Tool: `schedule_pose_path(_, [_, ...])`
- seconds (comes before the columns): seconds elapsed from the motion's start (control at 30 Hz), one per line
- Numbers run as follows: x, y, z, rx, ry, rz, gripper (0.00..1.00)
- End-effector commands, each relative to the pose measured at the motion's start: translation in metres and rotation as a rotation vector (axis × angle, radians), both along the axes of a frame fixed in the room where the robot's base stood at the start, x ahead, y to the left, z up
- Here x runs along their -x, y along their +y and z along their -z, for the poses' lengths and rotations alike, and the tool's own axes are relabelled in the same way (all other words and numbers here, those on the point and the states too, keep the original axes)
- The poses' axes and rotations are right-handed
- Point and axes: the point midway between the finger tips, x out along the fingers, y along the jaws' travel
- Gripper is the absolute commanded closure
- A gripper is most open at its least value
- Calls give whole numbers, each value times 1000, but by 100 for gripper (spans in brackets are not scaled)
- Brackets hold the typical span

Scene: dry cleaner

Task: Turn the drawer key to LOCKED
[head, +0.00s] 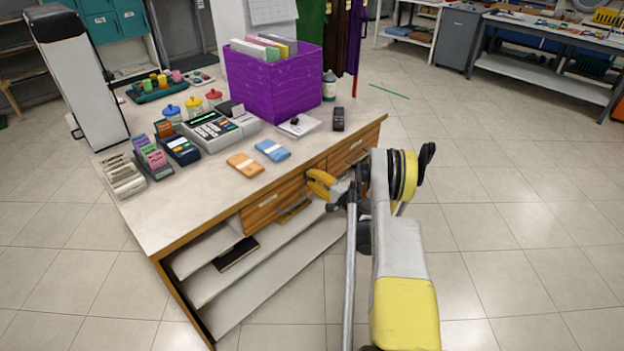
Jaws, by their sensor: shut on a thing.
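The wooden counter (150,215) has a left drawer (265,208) and a right drawer (352,150) under its white top. My gripper (318,184) is at the counter's front, by the stretch where the two drawers meet. Its yellow fingers point left toward the drawer fronts and are shut. The drawer key is not visible; my gripper covers that spot, and what sits between the fingers is too small and hidden to make out. The key's turn position and any LOCKED marking cannot be read from here.
On the counter stand a purple bin (270,85) of folders, a cash register (215,130), orange (245,165) and blue (272,150) bundles, and a black handset (338,119). Open shelves (265,275) lie below the drawers. The tiled floor to the right is clear.

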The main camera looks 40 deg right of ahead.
Motion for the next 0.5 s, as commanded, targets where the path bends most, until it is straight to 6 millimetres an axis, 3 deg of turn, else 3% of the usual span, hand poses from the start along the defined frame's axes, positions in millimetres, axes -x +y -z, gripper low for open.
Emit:
schedule_pose_path(0.2, [0, 0, -2, -2, -3, 1, 100])
schedule_pose_path(0.23, [0, 0, -2, -2, -3, 1, 73])
schedule_pose_path(0.3, [0, 0, -2, -2, -2, 1, 52])
schedule_pose_path(0.5, [0, 0, -1, -2, -1, 0, 51])
